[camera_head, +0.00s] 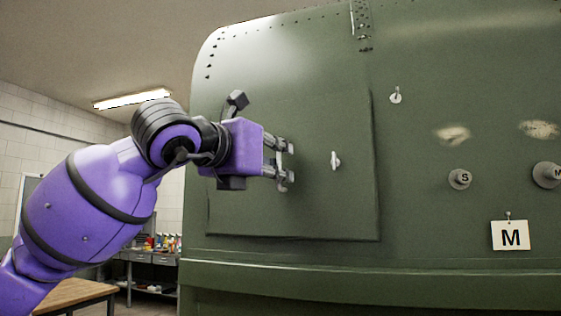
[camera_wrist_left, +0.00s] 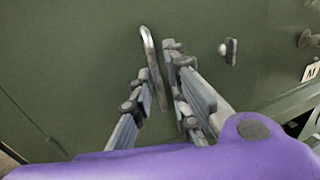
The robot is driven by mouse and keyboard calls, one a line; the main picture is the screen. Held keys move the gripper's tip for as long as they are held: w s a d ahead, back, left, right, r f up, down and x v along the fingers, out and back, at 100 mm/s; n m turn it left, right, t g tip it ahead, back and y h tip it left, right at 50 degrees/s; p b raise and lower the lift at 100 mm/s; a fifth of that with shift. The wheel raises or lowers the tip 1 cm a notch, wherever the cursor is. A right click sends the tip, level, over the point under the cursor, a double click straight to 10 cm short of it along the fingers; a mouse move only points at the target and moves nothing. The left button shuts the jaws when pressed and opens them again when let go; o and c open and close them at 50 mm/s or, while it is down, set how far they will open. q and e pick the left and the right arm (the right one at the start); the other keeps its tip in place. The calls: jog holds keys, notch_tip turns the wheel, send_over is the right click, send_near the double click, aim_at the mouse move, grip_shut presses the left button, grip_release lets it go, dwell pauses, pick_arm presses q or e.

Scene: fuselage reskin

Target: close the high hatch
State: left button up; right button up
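The high hatch is a green panel (camera_head: 300,215) on the green fuselage. It lies flush or nearly flush; I cannot tell whether a small gap is left at its edges. A small pale latch (camera_head: 336,160) sits near its right edge and also shows in the left wrist view (camera_wrist_left: 230,50). My left gripper (camera_head: 287,164) is at the hatch face, left of the latch, with its fingers apart. In the left wrist view, a metal bar handle (camera_wrist_left: 149,50) stands between the fingertips (camera_wrist_left: 158,72); firm contact does not show. My right gripper is out of view.
A wooden table (camera_head: 75,292) and a shelf unit with bottles (camera_head: 152,258) stand at lower left.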

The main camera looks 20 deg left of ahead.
pick_arm(q)
jog(key=shift+w+r, duration=0.1)
jog(key=shift+w, duration=0.5)
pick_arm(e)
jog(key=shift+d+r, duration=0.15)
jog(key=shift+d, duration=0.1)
pick_arm(q)
jog(key=shift+d, duration=0.1)
grip_shut()
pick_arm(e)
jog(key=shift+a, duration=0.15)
